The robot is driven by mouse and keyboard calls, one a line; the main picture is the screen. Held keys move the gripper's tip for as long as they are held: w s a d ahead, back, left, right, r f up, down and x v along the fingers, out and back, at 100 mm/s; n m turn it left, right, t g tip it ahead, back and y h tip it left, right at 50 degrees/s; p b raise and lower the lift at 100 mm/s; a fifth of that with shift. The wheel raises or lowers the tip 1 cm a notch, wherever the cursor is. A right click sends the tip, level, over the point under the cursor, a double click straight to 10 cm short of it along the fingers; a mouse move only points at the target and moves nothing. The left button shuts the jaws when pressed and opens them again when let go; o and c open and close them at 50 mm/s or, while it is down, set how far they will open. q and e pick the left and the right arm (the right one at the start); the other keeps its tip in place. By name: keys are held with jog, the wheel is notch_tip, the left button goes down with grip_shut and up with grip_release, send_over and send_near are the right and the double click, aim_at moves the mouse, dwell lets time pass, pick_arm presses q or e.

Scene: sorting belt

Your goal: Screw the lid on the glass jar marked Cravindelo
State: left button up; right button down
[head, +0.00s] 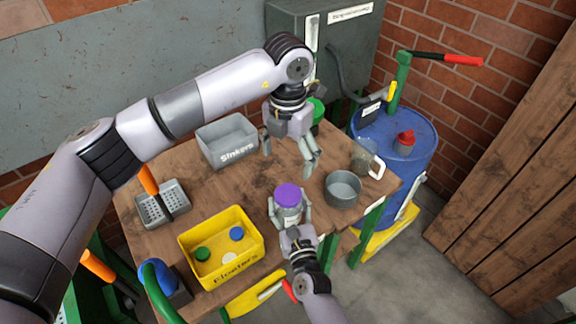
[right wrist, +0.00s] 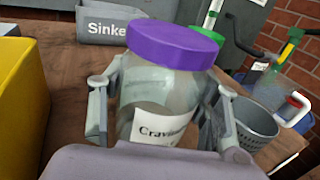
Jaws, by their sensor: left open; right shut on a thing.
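The glass jar (head: 288,214) stands upright near the table's front edge, with the purple lid (head: 288,195) on its mouth. In the right wrist view the jar (right wrist: 150,88) has a white label beginning "Crav", and the lid (right wrist: 172,44) covers its top; I cannot tell how tightly it sits. My right gripper (head: 290,212) is shut on the jar's body, one finger on each side. My left gripper (head: 289,162) is open and empty, above and behind the lid, apart from it, fingers pointing down.
A yellow Floaters bin (head: 213,237) holding small discs stands left of the jar. A grey Sinkers bin (head: 213,131) stands behind. A grey round pot (head: 343,189) and a clear mug (head: 363,158) stand to the right. A perforated metal holder (head: 150,211) is far left.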

jog(key=shift+c, duration=2.4)
grip_release()
jog(key=v, duration=1.2)
jog(key=shift+f, duration=0.1)
